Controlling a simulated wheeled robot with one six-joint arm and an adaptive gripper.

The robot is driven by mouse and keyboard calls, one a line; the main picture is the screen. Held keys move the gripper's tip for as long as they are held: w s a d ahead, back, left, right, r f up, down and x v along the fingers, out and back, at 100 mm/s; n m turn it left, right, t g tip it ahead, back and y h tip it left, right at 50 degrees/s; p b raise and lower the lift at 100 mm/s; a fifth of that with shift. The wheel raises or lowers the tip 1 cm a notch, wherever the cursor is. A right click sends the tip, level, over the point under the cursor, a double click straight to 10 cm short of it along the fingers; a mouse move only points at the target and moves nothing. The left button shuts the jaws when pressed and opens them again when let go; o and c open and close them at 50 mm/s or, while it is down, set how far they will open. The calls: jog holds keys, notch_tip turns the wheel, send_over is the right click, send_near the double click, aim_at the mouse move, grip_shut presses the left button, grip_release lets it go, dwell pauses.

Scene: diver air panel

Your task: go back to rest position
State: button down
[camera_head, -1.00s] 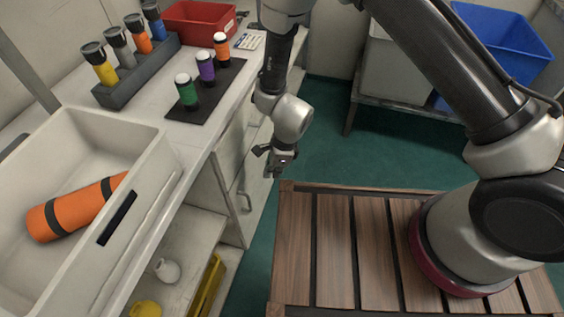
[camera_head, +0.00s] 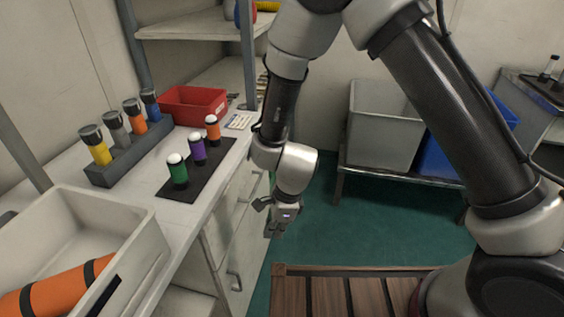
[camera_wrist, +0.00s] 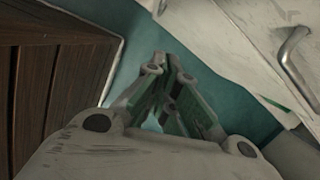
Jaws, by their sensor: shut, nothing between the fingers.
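My gripper (camera_head: 275,222) hangs pointing down over the green floor, beside the front of the white counter (camera_head: 206,194). In the wrist view my gripper (camera_wrist: 176,70) is shut, with its fingertips together and nothing between them. Below it the wrist view shows green floor (camera_wrist: 205,75), with my slatted wooden deck at the left and the counter's front with a metal handle (camera_wrist: 294,60) at the right. The gripper appears clear of both.
On the counter are a white bin (camera_head: 140,243) with an orange cylinder (camera_head: 50,294), a dark rack (camera_head: 130,164) of several capped bottles, a black mat (camera_head: 215,167) with three small bottles, and a red bin (camera_head: 192,105). Grey (camera_head: 384,130) and blue (camera_head: 445,155) bins stand behind.

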jog(key=s+d+r+n+g+h, duration=0.1)
jog(key=s+d+r+n+g, duration=0.2)
jog(key=s+d+n, duration=0.5)
jog(key=d+r+n+t+h, duration=0.1)
jog(key=d+r+n+t, duration=0.6)
jog(key=d+r, duration=2.5)
notch_tip(320, 180, up, 3)
jog(key=shift+s+d+n+t+h, duration=0.3)
jog(key=shift+n+t+h, duration=0.1)
jog(key=shift+n, duration=0.1)
